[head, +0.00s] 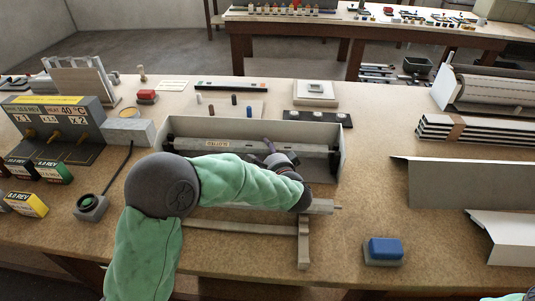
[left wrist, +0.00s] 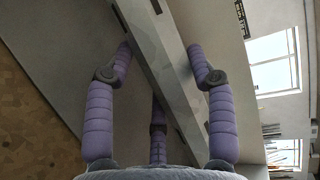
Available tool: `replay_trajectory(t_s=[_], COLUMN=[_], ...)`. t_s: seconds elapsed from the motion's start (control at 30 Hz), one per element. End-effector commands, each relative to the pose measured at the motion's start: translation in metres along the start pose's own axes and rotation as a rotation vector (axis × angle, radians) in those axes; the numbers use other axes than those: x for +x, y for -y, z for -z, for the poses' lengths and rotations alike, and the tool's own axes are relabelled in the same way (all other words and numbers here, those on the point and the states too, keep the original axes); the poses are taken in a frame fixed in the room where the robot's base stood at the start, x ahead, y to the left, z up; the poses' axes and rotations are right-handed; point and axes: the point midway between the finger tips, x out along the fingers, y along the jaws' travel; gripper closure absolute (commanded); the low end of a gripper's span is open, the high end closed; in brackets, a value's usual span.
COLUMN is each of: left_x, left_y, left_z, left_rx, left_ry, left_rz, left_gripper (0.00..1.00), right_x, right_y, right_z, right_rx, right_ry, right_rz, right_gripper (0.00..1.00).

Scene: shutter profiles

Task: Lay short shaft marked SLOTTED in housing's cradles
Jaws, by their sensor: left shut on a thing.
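A short grey shaft (head: 217,142) with a pale label reading SLOTTED lies lengthwise within the open grey housing (head: 338,165). Its dark left end is near the housing's left wall. My left gripper (head: 270,150) is shut on this shaft, right of the label. In the left wrist view, purple fingers (left wrist: 165,75) stand on both sides of the grey faceted shaft (left wrist: 160,50). The cradles are hidden, so I cannot tell whether the shaft rests in them.
Another shaft (head: 322,206) lies in front on a wooden stand (head: 304,243), partly behind my left arm. A control box (head: 60,125) stands left. A blue-topped block (head: 384,250) and metal profiles (head: 465,185) are on the right.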

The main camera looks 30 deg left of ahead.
Motion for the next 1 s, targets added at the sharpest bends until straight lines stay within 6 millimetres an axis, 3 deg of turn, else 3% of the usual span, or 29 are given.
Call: replay_trajectory(t_s=[0.03,0.37,0.4,0.47,0.83,1.0], left_x=[0.000,-0.001,-0.001,-0.001,-0.002,-0.016], left_y=[-0.008,-0.014,-0.014,-0.015,-0.017,-0.015], left_z=[0.001,0.001,0.001,0.001,0.001,0.002], left_rx=[0.010,0.018,0.019,0.019,0.020,0.020], left_ry=[-0.002,-0.003,-0.003,-0.003,-0.003,-0.007], left_rz=[-0.007,-0.014,-0.015,-0.016,-0.020,-0.017], left_gripper=[0.93,0.93,0.36,0.19,0.17,0.17], right_x=[0.002,0.003,0.003,0.003,0.003,0.003], right_y=[-0.001,-0.001,-0.001,-0.001,-0.001,-0.001], right_z=[0.000,0.000,0.000,0.000,0.000,0.000], right_rx=[0.000,0.000,0.000,0.000,0.000,0.000], right_ry=[0.000,0.000,0.000,0.000,0.000,0.000], right_rz=[0.000,0.000,0.000,0.000,0.000,0.000], right_gripper=[0.17,0.17,0.17,0.17,0.17,0.17])
